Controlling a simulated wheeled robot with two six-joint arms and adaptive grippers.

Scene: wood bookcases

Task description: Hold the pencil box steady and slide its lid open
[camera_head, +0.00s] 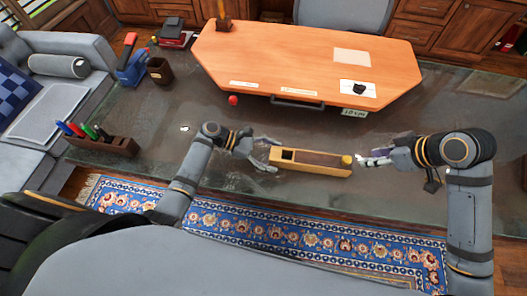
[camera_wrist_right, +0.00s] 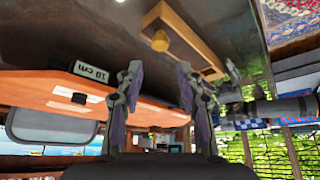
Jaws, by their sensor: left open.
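The pencil box (camera_head: 312,164) is a long, narrow wooden box lying on the dark glass-like table. A dark square opening (camera_head: 288,155) shows near its left end and a yellow knob (camera_head: 347,160) sits at its right end. The box (camera_wrist_right: 188,32) and knob (camera_wrist_right: 160,41) also show in the right wrist view. My left gripper (camera_head: 270,155) is open at the box's left end; contact cannot be told. My right gripper (camera_head: 364,159) is just right of the knob. In the wrist view its fingers (camera_wrist_right: 157,75) are apart with nothing between them.
An orange wooden board (camera_head: 300,60) with small labels stands behind the box. A pen holder (camera_head: 100,144) with several pens is at the left, and a small red ball (camera_head: 233,100) lies behind my left gripper. A patterned rug (camera_head: 260,225) lies below the table's front edge.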

